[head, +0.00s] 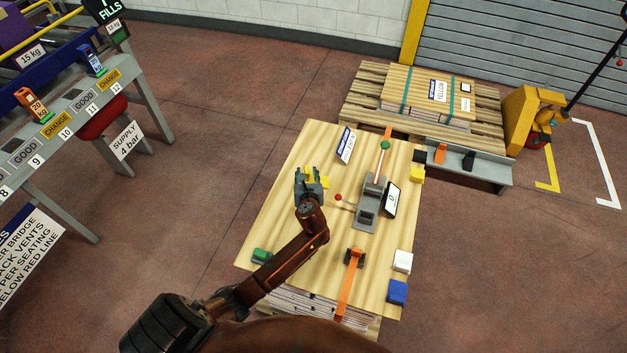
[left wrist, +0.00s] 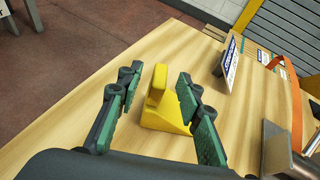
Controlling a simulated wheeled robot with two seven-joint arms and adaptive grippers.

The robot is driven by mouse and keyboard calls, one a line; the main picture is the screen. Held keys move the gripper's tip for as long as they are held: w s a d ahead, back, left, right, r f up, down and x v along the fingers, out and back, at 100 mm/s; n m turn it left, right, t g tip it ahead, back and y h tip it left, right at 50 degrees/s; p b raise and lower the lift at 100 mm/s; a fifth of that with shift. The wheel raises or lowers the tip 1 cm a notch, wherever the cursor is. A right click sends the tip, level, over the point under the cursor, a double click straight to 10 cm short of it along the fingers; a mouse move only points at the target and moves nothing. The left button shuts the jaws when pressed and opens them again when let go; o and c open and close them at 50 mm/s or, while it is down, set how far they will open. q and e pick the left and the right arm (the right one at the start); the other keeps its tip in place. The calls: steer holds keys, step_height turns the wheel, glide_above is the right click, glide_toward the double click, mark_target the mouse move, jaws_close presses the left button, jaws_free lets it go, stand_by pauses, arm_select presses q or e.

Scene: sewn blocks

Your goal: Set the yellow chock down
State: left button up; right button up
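The yellow chock (left wrist: 167,100) stands on the wooden top, between the two fingers of my left gripper (left wrist: 157,95) in the left wrist view. There is a visible gap on each side of it, so the fingers are open and not pressed on it. It has a wide base and a narrower upright upper part. In the head view my left gripper (head: 310,178) is over the left middle of the wooden top (head: 290,215), and part of the yellow chock (head: 323,181) shows beside the fingers. My right gripper is not in view.
A grey tool with a red-knobbed lever (head: 367,210) and a display (head: 392,199) stand right of the gripper. A label card (head: 346,145) stands behind. Green (head: 261,256), white (head: 403,261), blue (head: 397,292) and yellow (head: 417,174) blocks lie near the edges. The front left is mostly clear.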

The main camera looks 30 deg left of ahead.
arm_select(q)
steer(key=x, duration=0.2)
steer(key=shift+w+a+f+b, duration=0.1)
steer(key=shift+w+f+b, duration=0.15)
steer(key=shift+f+b, duration=0.15)
steer(key=shift+r, duration=0.15)
jaws_close()
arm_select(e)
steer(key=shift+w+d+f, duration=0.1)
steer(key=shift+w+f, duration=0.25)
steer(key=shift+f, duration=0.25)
